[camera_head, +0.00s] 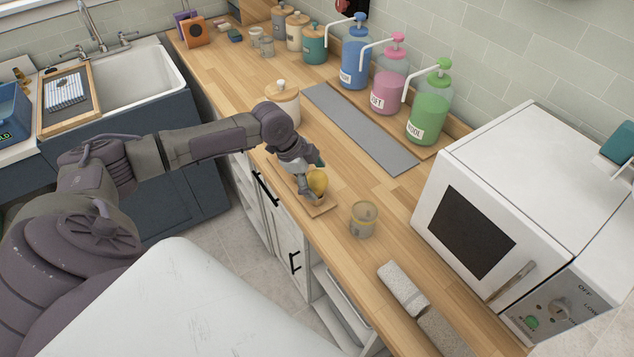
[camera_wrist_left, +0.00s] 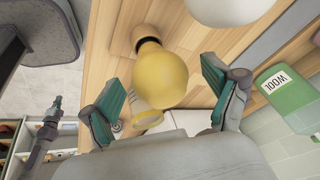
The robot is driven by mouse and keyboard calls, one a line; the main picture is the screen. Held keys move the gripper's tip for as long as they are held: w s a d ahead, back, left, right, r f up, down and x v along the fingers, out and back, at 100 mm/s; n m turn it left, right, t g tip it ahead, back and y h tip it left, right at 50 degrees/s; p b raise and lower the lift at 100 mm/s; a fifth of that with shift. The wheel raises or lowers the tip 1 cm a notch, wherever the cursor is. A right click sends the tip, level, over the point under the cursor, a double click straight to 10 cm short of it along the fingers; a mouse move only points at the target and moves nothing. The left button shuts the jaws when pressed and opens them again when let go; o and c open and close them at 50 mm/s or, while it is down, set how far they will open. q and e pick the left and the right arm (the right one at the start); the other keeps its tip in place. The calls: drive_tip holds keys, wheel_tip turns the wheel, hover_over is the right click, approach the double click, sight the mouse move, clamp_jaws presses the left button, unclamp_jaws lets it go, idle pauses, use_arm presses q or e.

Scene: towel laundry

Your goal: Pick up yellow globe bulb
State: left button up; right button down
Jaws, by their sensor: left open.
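The yellow globe bulb (camera_head: 318,182) is near the front edge of the wooden counter, above a small wooden board (camera_head: 322,209). My left gripper (camera_head: 309,177) is open at the bulb and partly covers it in the head view. In the left wrist view the bulb (camera_wrist_left: 163,75) lies between the two spread teal fingers of my left gripper (camera_wrist_left: 166,95), with room on both sides. Its narrow end meets a round light-brown base (camera_wrist_left: 145,33).
A glass jar (camera_head: 363,220) stands close by on the right, and a lidded canister (camera_head: 282,103) behind. A grey mat (camera_head: 360,128), pump bottles (camera_head: 428,112) and a white microwave (camera_head: 525,190) occupy the back and right. A rolled grey towel (camera_head: 402,288) lies nearer.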

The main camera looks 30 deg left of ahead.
use_arm(q)
drive_tip(key=shift+x, duration=0.85)
drive_tip(key=c, duration=1.2)
drive_tip(key=shift+c, duration=0.4)
drive_tip(key=shift+r, duration=0.15)
